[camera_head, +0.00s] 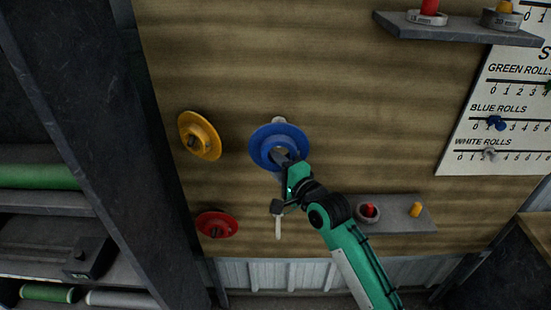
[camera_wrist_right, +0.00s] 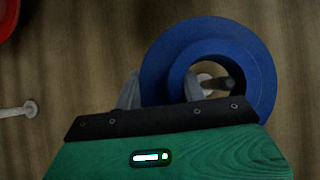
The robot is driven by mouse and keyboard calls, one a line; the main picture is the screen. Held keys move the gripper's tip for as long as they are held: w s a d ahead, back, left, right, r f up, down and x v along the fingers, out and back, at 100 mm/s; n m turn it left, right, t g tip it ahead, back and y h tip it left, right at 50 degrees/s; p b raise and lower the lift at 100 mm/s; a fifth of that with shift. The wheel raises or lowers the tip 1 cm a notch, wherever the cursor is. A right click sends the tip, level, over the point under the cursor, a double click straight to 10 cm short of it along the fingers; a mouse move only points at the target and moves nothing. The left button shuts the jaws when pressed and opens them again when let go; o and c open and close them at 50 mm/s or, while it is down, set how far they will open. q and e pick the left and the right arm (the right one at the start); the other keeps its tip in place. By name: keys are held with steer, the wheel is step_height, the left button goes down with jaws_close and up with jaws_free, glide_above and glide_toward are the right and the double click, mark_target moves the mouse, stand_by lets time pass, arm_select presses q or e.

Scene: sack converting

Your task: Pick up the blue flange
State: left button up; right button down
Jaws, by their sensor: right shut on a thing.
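The blue flange (camera_head: 263,145) is a disc with a raised round hub and a central hole, at the wooden wall panel. A peg shows through its hole. My right gripper (camera_head: 283,160) is shut on the flange at its lower right in the head view. In the right wrist view the flange (camera_wrist_right: 262,75) fills the upper middle, and my gripper's fingers (camera_wrist_right: 160,92) reach its near side, one of them at the hub. I cannot tell whether the flange is still fully on the peg. My left gripper is not in view.
A yellow flange (camera_head: 207,135) and a red flange (camera_head: 226,222) hang on the panel to the left. A small grey shelf (camera_head: 400,222) with a ring and yellow piece is at lower right. An upper shelf (camera_head: 460,32) holds weights. An empty peg (camera_head: 279,235) is below.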

arm_select(q)
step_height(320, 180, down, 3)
steer(key=b, duration=0.2)
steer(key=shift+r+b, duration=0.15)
steer(key=shift+b, duration=0.15)
arm_select(e)
steer(key=s, duration=1.3)
steer(key=shift+r, duration=0.15)
